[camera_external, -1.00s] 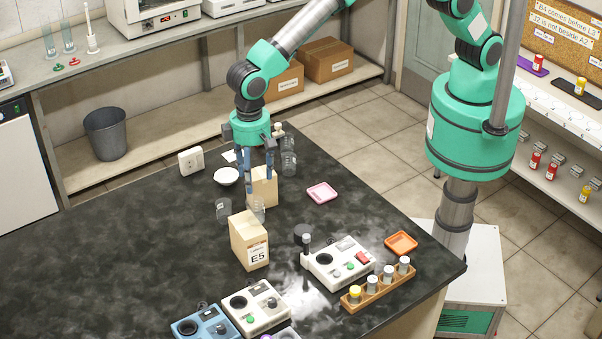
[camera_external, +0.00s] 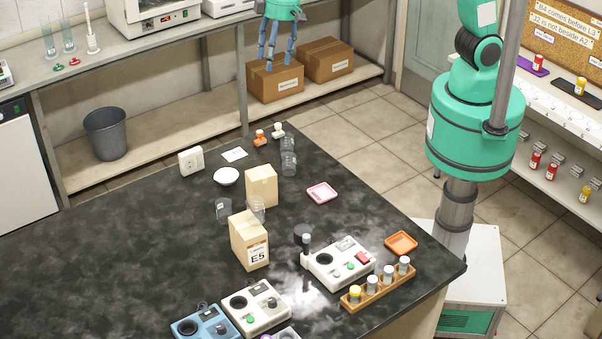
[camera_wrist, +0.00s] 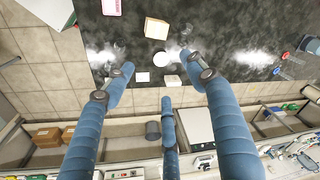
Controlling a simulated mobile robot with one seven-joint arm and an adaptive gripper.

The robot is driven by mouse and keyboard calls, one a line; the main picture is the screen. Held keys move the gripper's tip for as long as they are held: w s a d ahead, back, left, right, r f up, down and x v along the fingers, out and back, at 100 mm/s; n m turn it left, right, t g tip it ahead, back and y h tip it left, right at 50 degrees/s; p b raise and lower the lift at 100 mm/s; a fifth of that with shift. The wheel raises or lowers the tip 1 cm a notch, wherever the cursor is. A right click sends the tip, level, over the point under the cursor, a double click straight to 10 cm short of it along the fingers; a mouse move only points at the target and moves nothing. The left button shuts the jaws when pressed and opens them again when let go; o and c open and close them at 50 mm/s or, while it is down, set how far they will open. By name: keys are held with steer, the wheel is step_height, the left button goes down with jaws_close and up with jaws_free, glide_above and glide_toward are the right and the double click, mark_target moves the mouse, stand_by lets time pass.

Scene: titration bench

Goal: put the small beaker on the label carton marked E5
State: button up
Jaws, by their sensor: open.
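The tan label carton marked E5 (camera_external: 249,242) stands upright on the dark bench in the external view. A small clear beaker (camera_external: 257,207) shows at its back right top edge; I cannot tell whether it rests on the carton or stands behind it. Another clear glass beaker (camera_external: 223,209) stands just left of the carton. My gripper (camera_external: 268,62) is high above the far side of the bench, well away from both, with its fingers apart and nothing between them. The wrist view shows the fingers (camera_wrist: 164,85) spread and empty.
A second tan carton (camera_external: 261,187) stands behind E5, with a white bowl (camera_external: 226,176) to its left and clear glassware (camera_external: 289,163) to its right. A pink tray (camera_external: 322,193), a white instrument (camera_external: 338,261) and a vial rack (camera_external: 378,286) lie to the right.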

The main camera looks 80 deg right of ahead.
steer(key=s+d+r+t, duration=0.1)
steer(key=s+d+r, duration=0.5)
steer(key=d, duration=0.4)
steer(key=s+d+r+t, duration=0.1)
steer(key=s+d+r, duration=0.3)
steer(key=s+d, duration=0.5)
steer(key=s+d+f+t+h, duration=0.1)
steer(key=s+d+f, duration=0.1)
steer(key=s+d, duration=1.2)
steer(key=s, duration=0.3)
steer(key=shift+s+d+t, duration=0.15)
steer(key=shift+d+t, duration=0.2)
steer(key=shift+t, duration=0.05)
steer(key=shift+f, duration=0.1)
step_height(320, 180, down, 15)
steer(key=b, duration=1.5)
